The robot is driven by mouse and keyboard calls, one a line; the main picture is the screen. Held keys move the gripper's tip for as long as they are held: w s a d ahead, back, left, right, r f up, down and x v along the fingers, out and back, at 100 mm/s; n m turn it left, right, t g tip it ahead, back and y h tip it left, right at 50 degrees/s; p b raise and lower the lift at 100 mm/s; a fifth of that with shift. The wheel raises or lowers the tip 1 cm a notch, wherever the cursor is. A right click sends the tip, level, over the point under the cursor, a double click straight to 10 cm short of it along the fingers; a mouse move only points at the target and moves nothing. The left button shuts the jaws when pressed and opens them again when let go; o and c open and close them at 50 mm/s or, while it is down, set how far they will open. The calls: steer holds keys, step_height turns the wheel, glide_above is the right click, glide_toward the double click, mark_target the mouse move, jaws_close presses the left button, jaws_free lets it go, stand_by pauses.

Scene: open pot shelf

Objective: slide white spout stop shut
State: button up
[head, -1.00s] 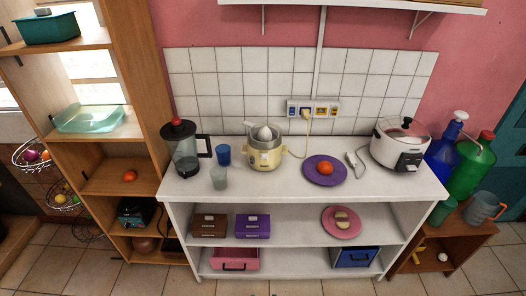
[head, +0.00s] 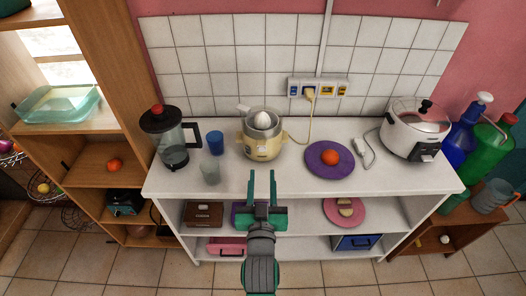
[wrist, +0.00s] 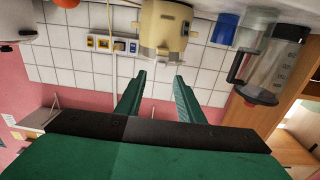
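A cream-yellow citrus juicer (head: 263,146) with a white reamer stands on the white counter. I cannot tell whether this is the white spout stop, or whether the stop is open. In the wrist view, the juicer (wrist: 160,42) appears upside down at the top, partly cut off by the frame. My gripper (head: 261,178) is open and empty, in front of the counter edge and apart from the juicer. In the wrist view, its two green fingers (wrist: 159,82) are spread below the juicer.
A blue cup (head: 215,143), a clear cup (head: 210,173) and a blender (head: 170,140) stand left of the juicer. Right of it are a purple plate (head: 325,170) with an orange fruit, a yellow cord (head: 311,115) and a rice cooker (head: 414,130). The front middle of the counter is clear.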

mark_target(262, 151)
steer(key=w, duration=0.7)
steer(key=shift+w+a, duration=0.1)
steer(key=shift+w, duration=0.85)
